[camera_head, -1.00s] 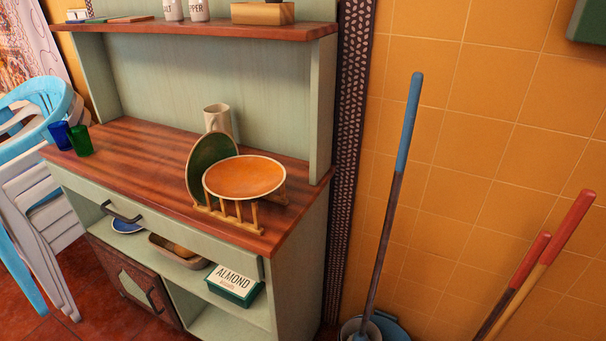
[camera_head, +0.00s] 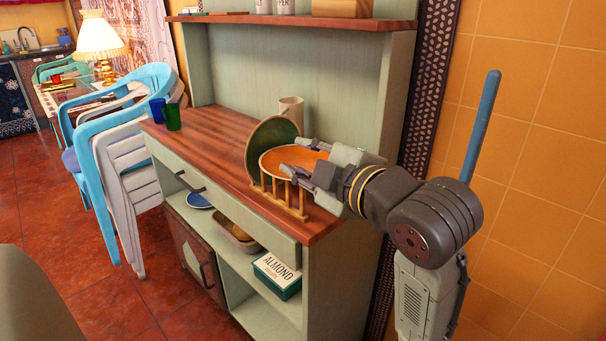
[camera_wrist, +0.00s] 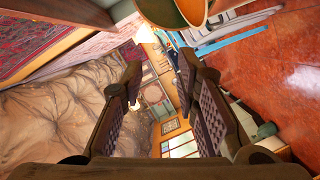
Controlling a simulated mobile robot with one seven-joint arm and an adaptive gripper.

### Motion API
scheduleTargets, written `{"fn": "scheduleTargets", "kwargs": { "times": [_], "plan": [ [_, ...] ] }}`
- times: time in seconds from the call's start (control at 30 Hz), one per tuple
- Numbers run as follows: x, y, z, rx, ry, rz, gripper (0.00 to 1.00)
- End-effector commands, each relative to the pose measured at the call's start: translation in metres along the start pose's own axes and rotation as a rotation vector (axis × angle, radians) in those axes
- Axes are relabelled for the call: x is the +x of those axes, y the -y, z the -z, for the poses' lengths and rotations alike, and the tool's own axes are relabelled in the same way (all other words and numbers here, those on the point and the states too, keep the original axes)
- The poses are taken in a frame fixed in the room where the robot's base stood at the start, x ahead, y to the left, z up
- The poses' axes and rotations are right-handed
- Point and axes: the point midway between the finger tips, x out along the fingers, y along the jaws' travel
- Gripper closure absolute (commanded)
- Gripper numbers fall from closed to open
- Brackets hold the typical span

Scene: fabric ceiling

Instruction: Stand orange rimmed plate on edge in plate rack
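The orange rimmed plate (camera_head: 282,159) leans tilted at the plate rack, its face up; its right part is hidden behind my gripper. The wooden plate rack (camera_head: 283,193) stands on the cabinet's counter near the right front edge. A green plate (camera_head: 264,140) stands on edge in the rack, behind and left of the orange one. My gripper (camera_head: 290,155) is open, coming from the right, with its fingertips over or beside the orange plate; contact cannot be told. In the wrist view my gripper (camera_wrist: 160,64) has spread fingers with nothing between them, and a plate edge shows at the top.
A cream mug (camera_head: 291,108) stands behind the plates. Blue (camera_head: 157,111) and green (camera_head: 173,117) glasses are at the counter's left end. A shelf (camera_head: 300,21) hangs above. The middle-left counter (camera_head: 207,132) is clear. Stacked chairs (camera_head: 117,150) stand left.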

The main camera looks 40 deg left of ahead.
Motion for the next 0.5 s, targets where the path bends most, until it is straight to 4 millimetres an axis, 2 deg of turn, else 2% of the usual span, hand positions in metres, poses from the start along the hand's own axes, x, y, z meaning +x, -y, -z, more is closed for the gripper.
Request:
{"fn": "scheduleTargets", "kwargs": {
  "times": [0.03,0.1,0.2,0.5],
  "plan": [
    [-0.007,0.010,-0.014,-0.038,0.038,0.047,0.72],
    [-0.015,0.019,-0.026,-0.080,0.072,0.101,0.72],
    [-0.017,0.027,-0.035,-0.109,0.095,0.146,0.72],
    [0.025,0.036,-0.041,-0.112,0.099,0.157,0.72]
  ]
}}
